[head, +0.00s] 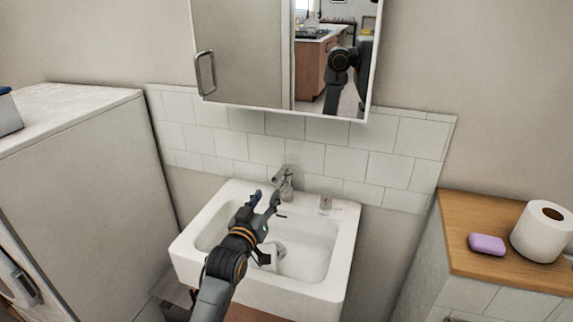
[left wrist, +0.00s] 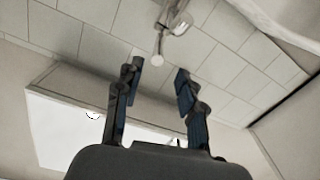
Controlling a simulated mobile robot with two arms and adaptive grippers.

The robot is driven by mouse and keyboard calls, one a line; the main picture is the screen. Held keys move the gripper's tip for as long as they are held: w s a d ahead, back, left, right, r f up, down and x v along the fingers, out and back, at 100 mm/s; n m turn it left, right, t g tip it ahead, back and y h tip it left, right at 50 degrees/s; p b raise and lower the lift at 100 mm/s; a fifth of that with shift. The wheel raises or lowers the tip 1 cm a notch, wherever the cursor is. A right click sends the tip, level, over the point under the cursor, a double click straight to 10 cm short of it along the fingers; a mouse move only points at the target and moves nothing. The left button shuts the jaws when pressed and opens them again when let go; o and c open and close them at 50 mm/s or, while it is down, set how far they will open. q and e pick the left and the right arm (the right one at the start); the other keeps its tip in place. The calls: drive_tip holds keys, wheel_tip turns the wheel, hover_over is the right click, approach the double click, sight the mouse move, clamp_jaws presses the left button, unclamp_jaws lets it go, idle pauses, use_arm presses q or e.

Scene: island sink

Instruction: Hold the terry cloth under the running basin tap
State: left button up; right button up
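The basin tap (head: 285,181) stands at the back rim of the white sink (head: 344,258); I see no water stream from it. It also shows at the top of the left wrist view (left wrist: 172,22). My left gripper (head: 263,199) is over the basin, just in front of the tap. Its fingers are apart with nothing between them, as the left wrist view (left wrist: 157,80) shows. A small whitish crumpled thing (head: 272,257) lies in the basin, partly hidden by my left arm; I cannot tell for sure that it is the terry cloth. My right gripper is out of view.
A mirror cabinet (head: 240,60) hangs above the tap. A small item (head: 325,203) sits on the sink's back right rim. A wooden counter (head: 465,220) at right holds purple soap (head: 487,244) and a paper roll (head: 541,236). A tall grey cabinet (head: 95,190) flanks the left.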

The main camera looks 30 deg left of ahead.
sight(281, 170)
use_arm(q)
drive_tip(key=x, duration=0.1)
drive_tip(key=r+x, duration=0.1)
drive_tip(key=x, duration=0.1)
drive_tip(key=shift+w+a, duration=0.1)
drive_tip(key=shift+w, duration=0.2)
drive_tip(key=x, duration=0.3)
drive_tip(key=shift+w+a+f+p, duration=0.1)
drive_tip(key=shift+w+f+p, duration=0.1)
drive_tip(key=shift+w+p, duration=0.15)
drive_tip(key=x, duration=0.4)
drive_tip(key=shift+w, duration=0.15)
drive_tip(key=shift+w+a, duration=0.15)
drive_tip(key=shift+w, duration=0.3)
drive_tip(key=c, duration=0.8)
clamp_jaws()
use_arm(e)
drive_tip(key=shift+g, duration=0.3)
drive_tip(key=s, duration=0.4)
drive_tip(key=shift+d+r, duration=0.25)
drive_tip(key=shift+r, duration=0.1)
